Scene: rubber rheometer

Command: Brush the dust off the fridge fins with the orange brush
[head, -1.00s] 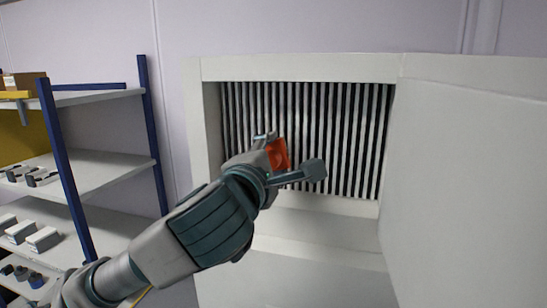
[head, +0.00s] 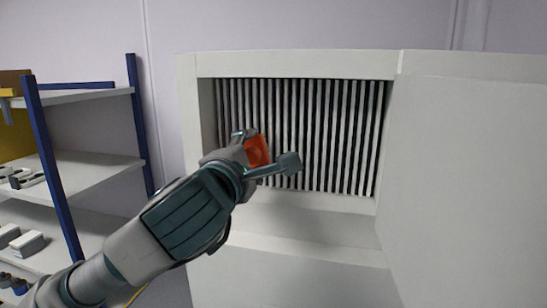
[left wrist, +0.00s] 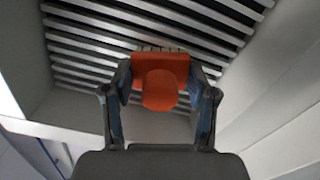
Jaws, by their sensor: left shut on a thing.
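The orange brush (head: 257,151) is held in my left gripper (head: 266,155), in front of the left-centre part of the fridge fins (head: 325,135). The left wrist view shows the orange brush (left wrist: 160,82) between the two fingers of the left gripper (left wrist: 160,95), which is shut on it. Its bristles point toward the fins (left wrist: 150,30), but I cannot tell whether they touch. The fins are upright grey slats with dark gaps in a recess of the white fridge (head: 290,64). My right gripper is not in view.
A white panel (head: 470,180), apparently the fridge door, stands open at the right. A blue-post shelf (head: 95,175) with small boxes stands at the left. White ledges (head: 310,225) lie below the fins.

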